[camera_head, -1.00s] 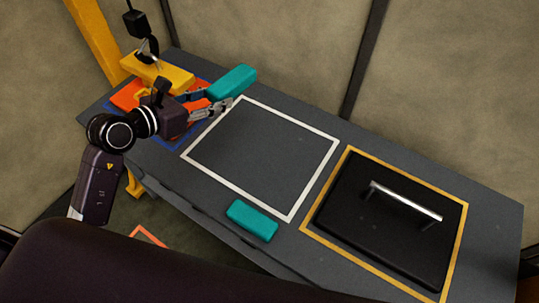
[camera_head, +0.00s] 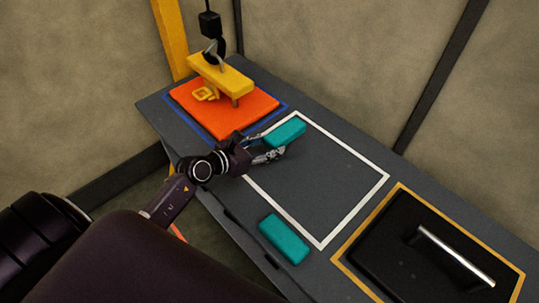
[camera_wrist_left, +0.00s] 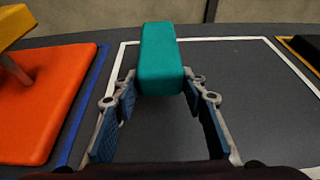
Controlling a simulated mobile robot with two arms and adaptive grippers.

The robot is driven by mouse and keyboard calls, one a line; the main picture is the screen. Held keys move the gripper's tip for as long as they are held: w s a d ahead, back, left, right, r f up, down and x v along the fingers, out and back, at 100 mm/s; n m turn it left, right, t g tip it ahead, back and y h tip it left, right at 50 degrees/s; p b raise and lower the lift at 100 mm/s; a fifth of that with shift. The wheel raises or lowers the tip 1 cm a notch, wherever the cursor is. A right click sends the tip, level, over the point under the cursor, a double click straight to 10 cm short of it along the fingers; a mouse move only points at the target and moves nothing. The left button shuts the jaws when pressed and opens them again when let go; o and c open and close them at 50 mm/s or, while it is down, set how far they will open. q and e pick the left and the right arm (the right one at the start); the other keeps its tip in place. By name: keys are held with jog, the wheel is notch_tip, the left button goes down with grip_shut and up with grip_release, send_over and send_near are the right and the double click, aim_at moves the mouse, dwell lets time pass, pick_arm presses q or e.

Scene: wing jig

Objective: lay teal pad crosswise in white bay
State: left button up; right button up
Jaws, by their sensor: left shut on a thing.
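My left gripper (camera_head: 264,146) is shut on a teal pad (camera_head: 285,134) at the far left corner of the white bay (camera_head: 355,207). The pad overlaps the bay's outline in the picture; its exact height above the table is hard to tell. In the left wrist view, the pad (camera_wrist_left: 160,60) sticks out lengthwise beyond the fingertips (camera_wrist_left: 160,88) and hides part of the bay's white far line (camera_wrist_left: 225,40). A second teal pad (camera_head: 284,238) lies on the table outside the bay, near its front line. My right gripper is not in view.
An orange plate (camera_head: 222,108) in a blue outline lies at the left, under a yellow hoist beam (camera_head: 222,76) hanging from a hook. A black lid with a metal handle (camera_head: 455,256) fills the yellow-outlined bay (camera_head: 430,203) at the right. The white bay's middle is clear.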

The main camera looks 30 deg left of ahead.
aim_at(269, 161)
pick_arm(q)
jog(key=shift+f+b, duration=0.5)
jog(key=shift+f, duration=1.5)
jog(key=shift+f+b, duration=0.45)
jog(key=shift+f, duration=0.15)
jog(key=o, duration=1.1)
